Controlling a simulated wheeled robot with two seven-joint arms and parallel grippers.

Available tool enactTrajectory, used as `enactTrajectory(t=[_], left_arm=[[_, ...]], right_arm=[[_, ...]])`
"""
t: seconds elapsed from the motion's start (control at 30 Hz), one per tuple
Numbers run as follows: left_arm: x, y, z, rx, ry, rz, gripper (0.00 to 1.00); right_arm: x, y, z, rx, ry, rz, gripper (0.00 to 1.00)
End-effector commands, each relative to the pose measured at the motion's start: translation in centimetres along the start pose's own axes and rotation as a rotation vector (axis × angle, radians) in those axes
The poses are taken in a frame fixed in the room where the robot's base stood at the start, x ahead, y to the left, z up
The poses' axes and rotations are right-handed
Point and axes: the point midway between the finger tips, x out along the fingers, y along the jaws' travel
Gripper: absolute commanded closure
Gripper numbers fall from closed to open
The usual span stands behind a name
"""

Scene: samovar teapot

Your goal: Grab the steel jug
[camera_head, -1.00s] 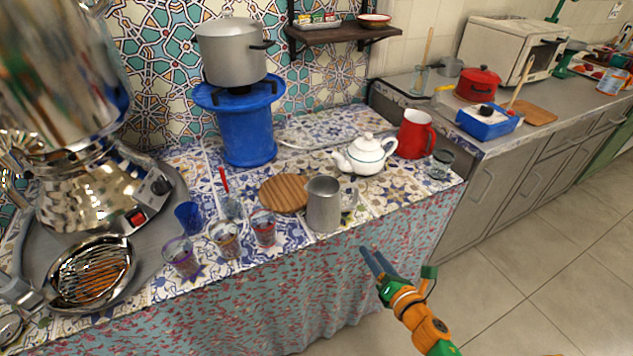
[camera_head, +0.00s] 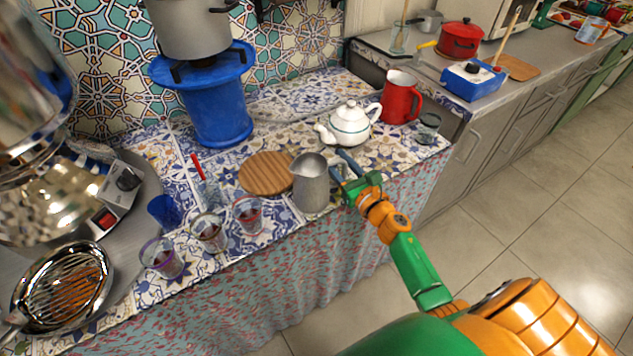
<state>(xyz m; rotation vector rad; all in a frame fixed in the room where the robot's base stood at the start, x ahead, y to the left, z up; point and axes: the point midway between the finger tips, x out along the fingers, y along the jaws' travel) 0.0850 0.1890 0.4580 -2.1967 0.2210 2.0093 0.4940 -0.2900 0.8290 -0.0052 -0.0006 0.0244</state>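The steel jug (camera_head: 311,186) stands upright on the patterned tile counter (camera_head: 285,225), near its front edge. My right gripper (camera_head: 337,161) is at the jug's right side, where its handle is. Its two dark blue fingers are spread apart, reaching toward the jug's upper right. The handle is largely hidden by the fingers, and I cannot tell whether they touch it. My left gripper is not in view.
A white teapot (camera_head: 349,125) stands just behind my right gripper, with a red mug (camera_head: 399,97) and a small glass (camera_head: 428,127) to its right. A round wooden board (camera_head: 266,173) and several glasses lie left of the jug. A samovar fills the far left.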

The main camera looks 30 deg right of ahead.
Motion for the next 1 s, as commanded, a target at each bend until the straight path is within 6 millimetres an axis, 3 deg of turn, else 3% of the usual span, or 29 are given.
enactTrajectory(t=[0.03,0.13,0.17,1.0], left_arm=[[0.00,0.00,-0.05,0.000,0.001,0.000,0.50],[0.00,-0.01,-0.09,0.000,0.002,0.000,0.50],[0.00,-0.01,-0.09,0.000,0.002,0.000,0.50],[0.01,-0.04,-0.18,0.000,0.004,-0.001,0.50]], right_arm=[[-0.01,0.00,-0.01,0.000,0.000,0.000,0.71],[-0.02,0.00,-0.02,0.001,0.000,0.000,0.98],[-0.02,0.00,-0.02,0.001,0.000,0.000,1.00],[-0.05,0.01,-0.08,0.002,0.002,0.000,1.00]])
